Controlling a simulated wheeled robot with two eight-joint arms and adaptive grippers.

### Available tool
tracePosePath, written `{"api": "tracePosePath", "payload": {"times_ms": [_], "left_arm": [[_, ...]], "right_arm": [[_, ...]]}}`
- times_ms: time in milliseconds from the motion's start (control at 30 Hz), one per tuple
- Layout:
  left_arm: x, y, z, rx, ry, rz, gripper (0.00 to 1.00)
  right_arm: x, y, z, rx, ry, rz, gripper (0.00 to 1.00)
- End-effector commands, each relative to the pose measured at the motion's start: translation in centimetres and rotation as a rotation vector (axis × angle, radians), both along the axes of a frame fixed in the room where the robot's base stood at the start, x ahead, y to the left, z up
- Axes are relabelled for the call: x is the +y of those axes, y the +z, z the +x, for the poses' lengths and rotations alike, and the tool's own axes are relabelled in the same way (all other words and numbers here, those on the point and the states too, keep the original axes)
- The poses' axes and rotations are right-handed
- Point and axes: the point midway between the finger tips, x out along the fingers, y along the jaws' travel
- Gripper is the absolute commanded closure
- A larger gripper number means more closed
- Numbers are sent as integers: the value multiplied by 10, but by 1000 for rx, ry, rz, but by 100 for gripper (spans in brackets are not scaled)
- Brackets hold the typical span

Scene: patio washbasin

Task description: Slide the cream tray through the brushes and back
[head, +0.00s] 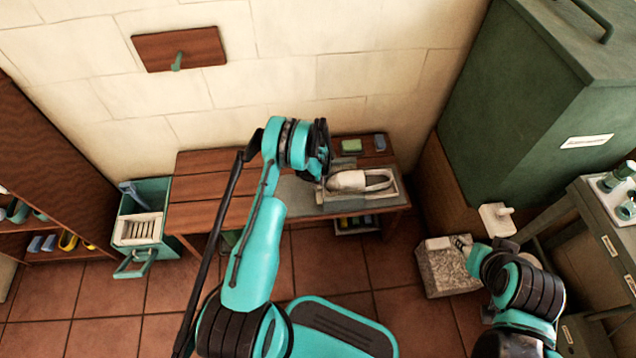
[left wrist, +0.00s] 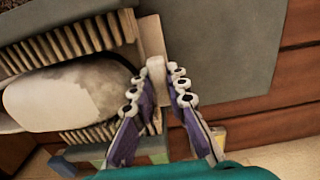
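The cream tray (head: 393,184) lies at the right end of the wooden bench with a white shoe (head: 346,180) on it. In the left wrist view the shoe (left wrist: 60,95) has grey smudges and lies between two rows of brushes (left wrist: 75,42). The tray's cream end (left wrist: 150,32) carries a small upright knob (left wrist: 156,70). My left gripper (left wrist: 157,84) is open, its fingers on either side of the knob with slim gaps showing. In the head view the left gripper (head: 322,170) is over the tray's left end, largely hidden by its wrist. My right gripper (head: 463,246) is low at the right, its fingers unclear.
A grey mat (head: 297,196) lies left of the tray. A green sponge (head: 351,145) is at the bench's back. A green bin (head: 150,195) stands at the left. A speckled stone block (head: 440,272) and a large green cabinet (head: 520,100) bound the right side.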

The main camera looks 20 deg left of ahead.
Motion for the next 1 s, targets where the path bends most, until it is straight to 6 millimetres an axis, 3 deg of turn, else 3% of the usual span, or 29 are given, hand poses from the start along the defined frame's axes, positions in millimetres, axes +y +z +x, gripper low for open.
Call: {"api": "tracePosePath", "payload": {"times_ms": [33,100,467,1000], "left_arm": [[-5,1,3,-8,-4,-7,75],[-5,0,3,-7,-4,-6,64],[-3,6,2,-3,-3,-4,64],[-4,107,2,-5,-4,-4,64]], "right_arm": [[0,0,0,0,0,0,60],[0,0,0,0,0,0,60],[0,0,0,0,0,0,60],[0,0,0,0,0,0,60]]}}
